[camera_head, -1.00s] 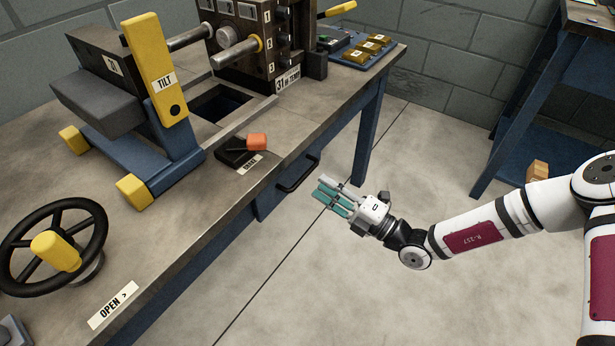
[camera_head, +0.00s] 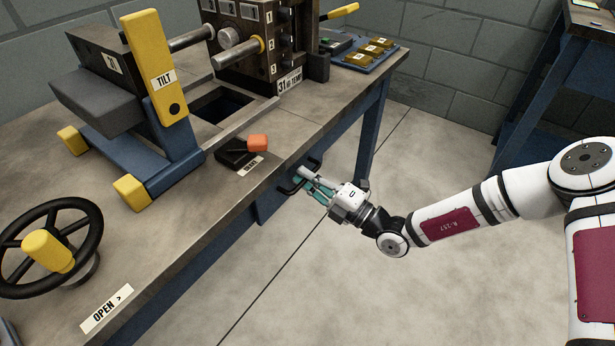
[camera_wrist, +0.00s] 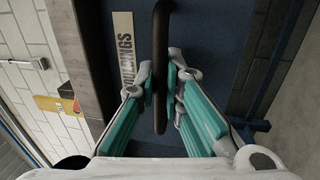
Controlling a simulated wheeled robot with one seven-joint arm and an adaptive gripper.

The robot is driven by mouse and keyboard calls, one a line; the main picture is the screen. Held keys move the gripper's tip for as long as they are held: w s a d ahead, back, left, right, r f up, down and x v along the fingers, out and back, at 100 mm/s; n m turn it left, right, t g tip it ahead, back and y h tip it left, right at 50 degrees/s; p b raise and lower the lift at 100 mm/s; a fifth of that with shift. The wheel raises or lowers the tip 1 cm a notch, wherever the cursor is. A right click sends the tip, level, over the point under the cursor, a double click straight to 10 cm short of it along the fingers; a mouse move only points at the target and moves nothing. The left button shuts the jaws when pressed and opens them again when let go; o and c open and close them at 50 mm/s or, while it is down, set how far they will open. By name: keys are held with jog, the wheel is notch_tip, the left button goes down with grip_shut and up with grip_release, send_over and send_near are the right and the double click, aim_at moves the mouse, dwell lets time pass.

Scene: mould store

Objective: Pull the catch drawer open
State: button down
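The catch drawer has a blue front (camera_head: 268,204) under the bench edge, and in the wrist view the front (camera_wrist: 207,28) carries a label (camera_wrist: 124,50) whose visible letters end in "INGS". Its black bar handle (camera_head: 289,187) stands out from the front; in the wrist view the handle (camera_wrist: 160,75) runs between my fingertips. My gripper (camera_head: 307,182) is at the handle, with its teal-padded fingers on either side of it. In the wrist view my gripper (camera_wrist: 161,88) shows narrow gaps beside the bar, so the fingers look open around it. The drawer looks closed.
The bench top (camera_head: 225,215) carries a black handwheel (camera_head: 50,250), a blue tilt frame with a yellow lever (camera_head: 155,65), and a black box with an orange switch (camera_head: 257,141). A blue bench leg (camera_head: 372,130) stands right of the drawer. The floor (camera_head: 330,290) in front is clear.

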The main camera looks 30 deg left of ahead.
jog(key=shift+d, duration=0.15)
jog(key=r+p+v, duration=0.3)
jog(key=v, duration=1.2)
jog(key=d+r+p+v, duration=0.1)
jog(key=r+p+v, duration=0.2)
jog(key=v, duration=1.3)
jog(key=shift+d+p, duration=0.35)
jog(key=shift+d, duration=0.1)
jog(key=shift+s, duration=0.15)
jog(key=c, duration=1.7)
grip_release()
jog(key=v, duration=1.2)
jog(key=shift+s, duration=0.1)
jog(key=shift+r, duration=0.1)
